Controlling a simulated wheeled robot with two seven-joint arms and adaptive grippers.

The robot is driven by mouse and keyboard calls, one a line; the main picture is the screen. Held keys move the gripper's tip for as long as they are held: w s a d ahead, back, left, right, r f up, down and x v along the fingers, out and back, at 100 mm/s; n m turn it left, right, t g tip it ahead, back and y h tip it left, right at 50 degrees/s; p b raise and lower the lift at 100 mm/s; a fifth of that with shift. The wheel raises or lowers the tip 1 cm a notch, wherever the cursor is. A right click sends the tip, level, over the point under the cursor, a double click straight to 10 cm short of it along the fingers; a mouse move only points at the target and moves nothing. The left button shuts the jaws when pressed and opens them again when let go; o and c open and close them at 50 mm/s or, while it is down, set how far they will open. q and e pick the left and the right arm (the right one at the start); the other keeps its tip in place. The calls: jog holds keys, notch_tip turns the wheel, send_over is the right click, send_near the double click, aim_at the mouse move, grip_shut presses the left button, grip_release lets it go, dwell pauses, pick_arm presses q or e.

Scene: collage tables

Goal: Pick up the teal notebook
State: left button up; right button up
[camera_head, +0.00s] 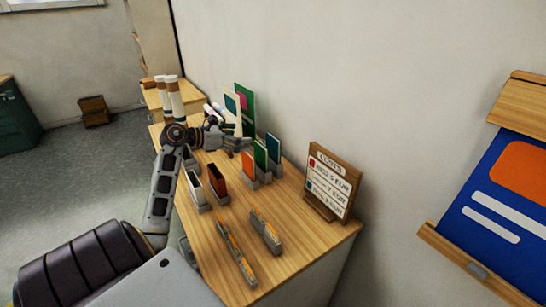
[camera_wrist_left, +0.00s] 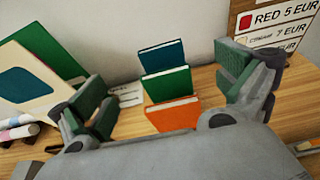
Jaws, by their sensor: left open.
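The teal notebook (camera_wrist_left: 162,56) stands upright at the back of a row of three in the left wrist view. A green notebook (camera_wrist_left: 167,84) and an orange notebook (camera_wrist_left: 174,115) stand in front of it. In the head view the teal notebook (camera_head: 274,148) is at the right end of this row, beside the green one (camera_head: 261,156). My left gripper (camera_head: 240,142) is open and empty, above and to the left of the row. In the wrist view its fingers (camera_wrist_left: 172,98) are spread on either side of the three notebooks, apart from them. My right gripper is not in view.
A price sign (camera_head: 333,180) stands to the right of the notebooks. Large cards (camera_head: 245,106) and rolled tubes (camera_head: 174,97) stand toward the back. Low holders (camera_head: 265,231) sit nearer the front of the wooden table (camera_head: 300,238). A wall runs close behind.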

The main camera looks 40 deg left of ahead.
pick_arm(q)
jog(key=shift+f, duration=0.2)
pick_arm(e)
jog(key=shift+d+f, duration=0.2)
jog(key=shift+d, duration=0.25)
pick_arm(q)
jog(key=shift+w, duration=0.1)
jog(key=p, duration=0.1)
send_near(272, 137)
jog(key=w, duration=0.2)
jog(key=shift+w+d+f, duration=0.3)
jog(key=shift+w+f, duration=0.05)
jog(key=shift+w, duration=0.1)
jog(key=shift+w+d+f, duration=0.25)
jog(key=shift+w+f, duration=0.1)
jog(key=shift+w, duration=0.15)
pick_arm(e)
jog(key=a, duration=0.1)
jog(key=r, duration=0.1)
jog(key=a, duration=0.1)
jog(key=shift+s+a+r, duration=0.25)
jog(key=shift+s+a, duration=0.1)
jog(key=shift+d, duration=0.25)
